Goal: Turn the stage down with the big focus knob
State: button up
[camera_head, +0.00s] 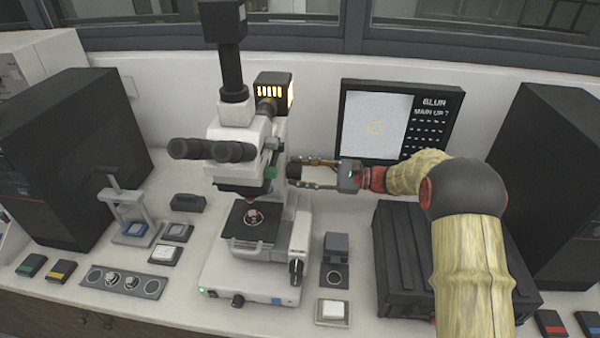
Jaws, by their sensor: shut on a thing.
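The white microscope (238,133) stands at the centre of the bench. Its black stage (250,222) carries a small pale and reddish round piece (254,215) below the objectives. A black knob (296,269) sits low on the right side of the microscope's base, clear of my gripper. My gripper (296,172) reaches in from the right, well above that knob, beside the microscope's upright. Its fingers are shut on a dark, round part (293,170) there. I cannot tell from this view whether that part is the big focus knob.
A black case (388,245) stands right of the microscope, under my arm. A small grey block (336,246) and a white button box (332,312) are in front. A clamp stand (122,205) is at left.

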jog(key=shift+c, duration=0.8)
jog(key=shift+r+p, duration=0.15)
jog(key=shift+p, duration=0.45)
jog(key=shift+r+m+p, duration=0.1)
jog(key=shift+m+p, duration=0.6)
jog(key=shift+p, duration=0.5)
jog(key=m+p, duration=0.2)
jog(key=p, duration=0.3)
jog(key=shift+m, duration=0.3)
jog(key=m+p, duration=0.1)
jog(key=p, duration=0.1)
jog(key=shift+f+m+p, duration=0.2)
jog(key=shift+m+p, duration=0.1)
jog(key=o, duration=1.2)
jog(key=shift+c, duration=0.2)
